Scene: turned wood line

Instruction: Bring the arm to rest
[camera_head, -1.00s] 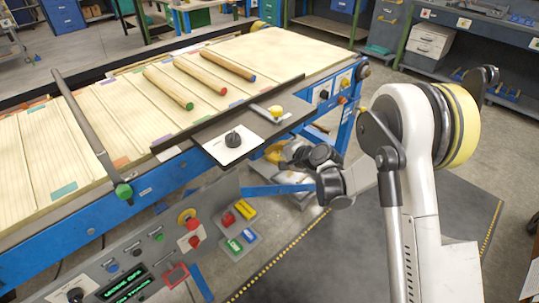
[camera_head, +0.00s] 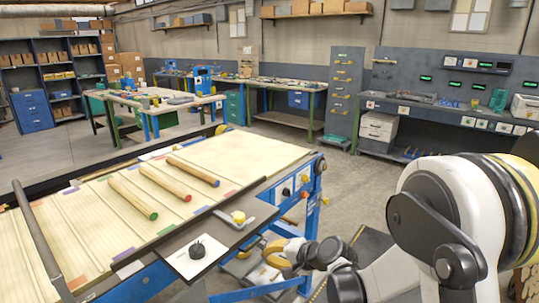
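My arm is at the lower right, beside the right end of the blue-framed line table (camera_head: 262,148). Its white and dark links fold down toward the table's side. My gripper (camera_head: 288,250) seems to be the small dark and yellow part low by the table's frame. Its fingers are too small and crowded to show whether they are open or shut. Nothing can be made out in it.
Three turned wood rods lie on the table: green-ended (camera_head: 134,198), red-ended (camera_head: 166,183) and blue-ended (camera_head: 193,172). Workbenches (camera_head: 440,112) line the back. Grey floor (camera_head: 345,175) is open between.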

